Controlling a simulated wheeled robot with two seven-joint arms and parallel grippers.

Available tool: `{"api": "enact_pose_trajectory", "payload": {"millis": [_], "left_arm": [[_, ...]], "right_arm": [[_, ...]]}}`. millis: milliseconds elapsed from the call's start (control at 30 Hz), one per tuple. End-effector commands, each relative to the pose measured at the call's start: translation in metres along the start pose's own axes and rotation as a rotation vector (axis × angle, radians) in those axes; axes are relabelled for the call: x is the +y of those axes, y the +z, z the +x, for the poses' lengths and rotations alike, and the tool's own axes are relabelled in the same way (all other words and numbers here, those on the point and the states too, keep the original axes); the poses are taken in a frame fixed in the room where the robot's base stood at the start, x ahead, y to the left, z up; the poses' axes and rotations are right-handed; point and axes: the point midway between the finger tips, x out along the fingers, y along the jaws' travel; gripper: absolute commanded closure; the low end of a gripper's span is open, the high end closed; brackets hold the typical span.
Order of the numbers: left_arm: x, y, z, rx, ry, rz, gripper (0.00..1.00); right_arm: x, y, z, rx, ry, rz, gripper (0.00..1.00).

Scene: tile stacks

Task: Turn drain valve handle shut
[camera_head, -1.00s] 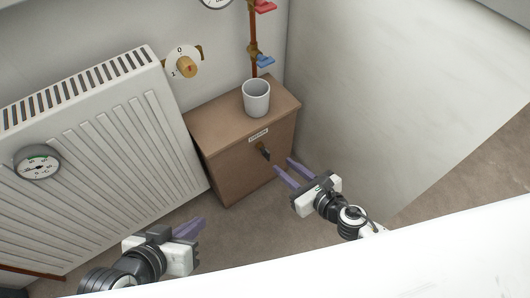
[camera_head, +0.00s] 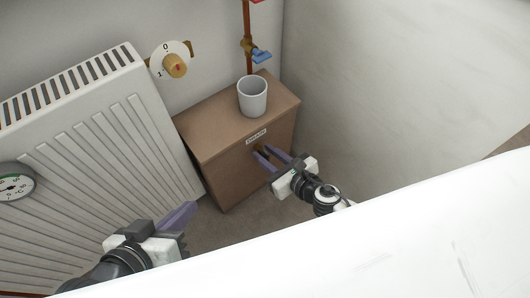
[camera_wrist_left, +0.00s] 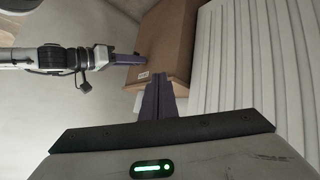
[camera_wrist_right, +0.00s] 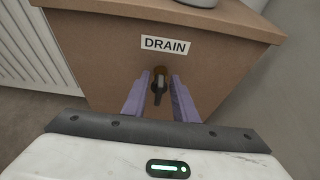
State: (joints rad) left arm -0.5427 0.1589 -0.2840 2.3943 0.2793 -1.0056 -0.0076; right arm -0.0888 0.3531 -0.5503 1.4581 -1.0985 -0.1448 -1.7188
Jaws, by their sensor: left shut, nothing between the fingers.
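The drain valve handle (camera_wrist_right: 158,88) is a dark lever on a brass stem, on the front of a brown box below a white DRAIN label (camera_wrist_right: 166,45). In the right wrist view it points down and sits between the two purple fingers. My right gripper (camera_wrist_right: 160,100) is open around the handle, with a gap visible on both sides. In the head view my right gripper (camera_head: 266,160) is at the box front and partly hides the handle. My left gripper (camera_head: 192,208) is shut and empty, apart from the box, in front of the radiator. Its closed fingers also show in the left wrist view (camera_wrist_left: 158,95).
The brown box (camera_head: 225,170) carries a grey cup (camera_head: 253,97) on top. A white radiator (camera_head: 100,150) stands left of it, with a gauge (camera_head: 14,186). A pale wall bounds the right side.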

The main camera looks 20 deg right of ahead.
Motion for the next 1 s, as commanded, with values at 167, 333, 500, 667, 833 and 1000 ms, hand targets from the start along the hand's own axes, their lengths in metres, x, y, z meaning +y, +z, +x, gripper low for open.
{"api": "enact_pose_trajectory", "payload": {"millis": [167,333,500,667,833,1000], "left_arm": [[0.0002,0.0001,-0.0002,0.000,0.000,0.000,1.00],[0.0002,0.0000,-0.0003,0.001,0.000,0.000,1.00],[0.0003,0.0002,0.0001,0.002,0.001,-0.001,1.00],[0.0010,-0.0003,0.0004,0.007,0.005,-0.002,1.00],[0.0031,-0.0038,-0.0003,0.025,0.013,-0.005,1.00],[0.0065,-0.0064,0.0003,0.047,0.030,-0.014,1.00]], "right_arm": [[0.0001,0.0002,-0.0001,0.000,0.000,0.001,0.93],[0.0001,0.0001,-0.0002,0.000,0.001,0.002,1.00],[-0.0005,-0.0002,-0.0001,0.000,0.010,0.025,1.00],[-0.0018,-0.0009,-0.0001,0.000,0.036,0.086,1.00],[-0.0035,-0.0019,0.0003,0.001,0.083,0.201,1.00],[-0.0051,-0.0035,0.0009,0.001,0.144,0.346,1.00]]}}
